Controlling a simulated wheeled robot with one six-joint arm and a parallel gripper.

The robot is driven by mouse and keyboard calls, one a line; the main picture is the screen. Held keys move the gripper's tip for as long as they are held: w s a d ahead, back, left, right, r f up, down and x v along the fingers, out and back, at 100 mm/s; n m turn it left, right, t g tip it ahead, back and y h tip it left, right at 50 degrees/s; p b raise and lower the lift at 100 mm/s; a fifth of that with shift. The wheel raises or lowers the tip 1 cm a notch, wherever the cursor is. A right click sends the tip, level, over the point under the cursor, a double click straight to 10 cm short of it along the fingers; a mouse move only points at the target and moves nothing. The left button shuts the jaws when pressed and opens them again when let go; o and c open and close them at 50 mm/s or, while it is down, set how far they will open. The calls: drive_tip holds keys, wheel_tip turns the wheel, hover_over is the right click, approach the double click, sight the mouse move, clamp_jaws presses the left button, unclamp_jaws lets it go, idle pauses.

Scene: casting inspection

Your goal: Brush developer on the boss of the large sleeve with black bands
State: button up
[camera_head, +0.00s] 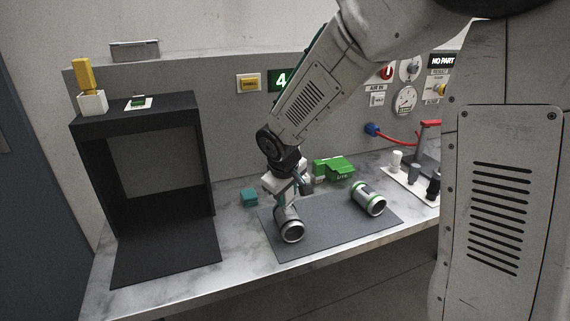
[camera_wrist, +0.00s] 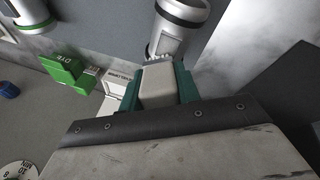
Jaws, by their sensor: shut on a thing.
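The sleeve with black bands (camera_head: 291,228) lies on its side at the left of the grey mat, its open end facing front. My gripper (camera_head: 285,190) is just above and behind it, pointing down. In the wrist view the sleeve (camera_wrist: 184,14) is at the top, beyond the fingers. My gripper (camera_wrist: 163,85) is shut on a pale grey block-like piece (camera_wrist: 158,82), apparently the brush handle, between teal fingers. The brush tip and the boss cannot be told apart clearly; whether they touch cannot be seen. A green-banded sleeve (camera_head: 368,198) lies at the mat's right.
The grey mat (camera_head: 330,228) has free room between the sleeves. A green box (camera_head: 333,168) stands behind it and a teal block (camera_head: 249,197) to its left. A black booth (camera_head: 150,125) stands left. A white plate (camera_head: 414,186) with small dark and pale pieces is right.

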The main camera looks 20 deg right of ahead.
wheel_tip(320, 180, up, 3)
drive_tip(key=shift+s+f, duration=0.1)
drive_tip(key=shift+f, duration=0.1)
drive_tip(key=shift+r, duration=2.75)
drive_tip(key=shift+f, duration=0.15)
